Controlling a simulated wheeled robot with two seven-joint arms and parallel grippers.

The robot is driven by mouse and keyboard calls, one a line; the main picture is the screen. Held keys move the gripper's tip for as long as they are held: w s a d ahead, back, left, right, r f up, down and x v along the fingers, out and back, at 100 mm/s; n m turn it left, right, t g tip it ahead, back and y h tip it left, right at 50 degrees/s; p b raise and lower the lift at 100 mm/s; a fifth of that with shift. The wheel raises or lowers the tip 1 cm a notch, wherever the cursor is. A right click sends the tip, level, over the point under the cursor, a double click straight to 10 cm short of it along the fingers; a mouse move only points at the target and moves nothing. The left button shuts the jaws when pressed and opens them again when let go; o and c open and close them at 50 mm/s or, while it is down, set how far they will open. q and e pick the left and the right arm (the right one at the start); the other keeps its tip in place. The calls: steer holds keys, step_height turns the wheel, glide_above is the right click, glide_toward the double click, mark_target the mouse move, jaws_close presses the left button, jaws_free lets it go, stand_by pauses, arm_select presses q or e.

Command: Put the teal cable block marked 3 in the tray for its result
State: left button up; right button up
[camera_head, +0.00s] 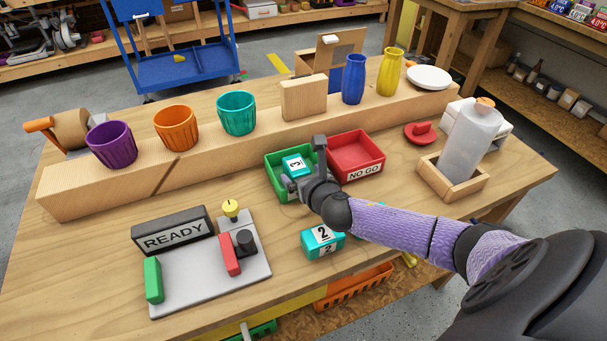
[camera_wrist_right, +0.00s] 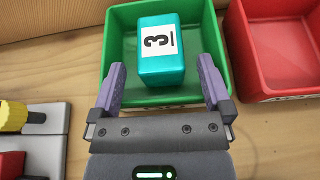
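The teal block marked 3 (camera_head: 292,162) is inside the walls of the green tray (camera_head: 275,184), its number facing up. It also shows in the right wrist view (camera_wrist_right: 160,72), within the green tray (camera_wrist_right: 118,42). My right gripper (camera_head: 304,166) is over the tray, its fingers spread with gaps on both sides of the block. The red NO GO tray (camera_head: 368,144) stands to the right of the green one. The green tray's label is hidden. My left gripper is not in view.
A teal block marked 2 (camera_head: 322,241) lies in front of my right forearm; some teal shows behind the arm. A READY sign (camera_head: 172,232) and a test plate (camera_head: 200,285) are at the left. Cups and vases stand on a wooden ledge (camera_head: 222,155) behind.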

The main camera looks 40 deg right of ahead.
steer(key=shift+r, duration=0.1)
steer(key=shift+s+a+r+p, duration=0.1)
steer(key=shift+s+r+p, duration=0.15)
steer(key=shift+s+p, duration=0.1)
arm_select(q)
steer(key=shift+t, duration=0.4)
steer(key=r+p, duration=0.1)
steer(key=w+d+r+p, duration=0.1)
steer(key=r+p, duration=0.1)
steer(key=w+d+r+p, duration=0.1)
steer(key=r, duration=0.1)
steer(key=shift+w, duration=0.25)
arm_select(e)
steer(key=v, duration=1.1)
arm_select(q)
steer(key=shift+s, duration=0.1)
arm_select(e)
steer(key=shift+s, duration=0.15)
